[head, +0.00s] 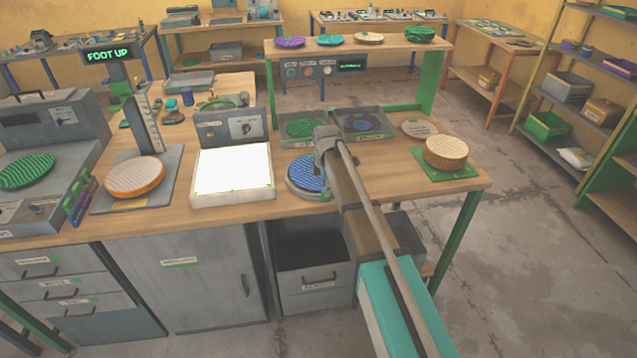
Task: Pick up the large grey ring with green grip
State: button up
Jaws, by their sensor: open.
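A blue ribbed disc (306,170) lies at the front middle of the bench, inside what looks like a large grey ring (298,190). A small green part (326,196) shows at the ring's right front edge and looks like its grip. My gripper (324,155) is over the right side of the disc and ring, open. My arm reaches in from the lower right and hides part of the ring's right side. I cannot tell whether the fingertips touch the ring or the grip.
A white lit panel (232,170) stands close to the left. Behind are grey trays with a green disc (304,128) and a blue disc (361,122). A tan round block (446,152) sits on a green mat to the right. An open drawer (312,262) is below the bench edge.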

jog(key=shift+f+b, duration=0.85)
jog(key=shift+f, duration=0.35)
jog(key=shift+c, duration=0.3)
grip_shut()
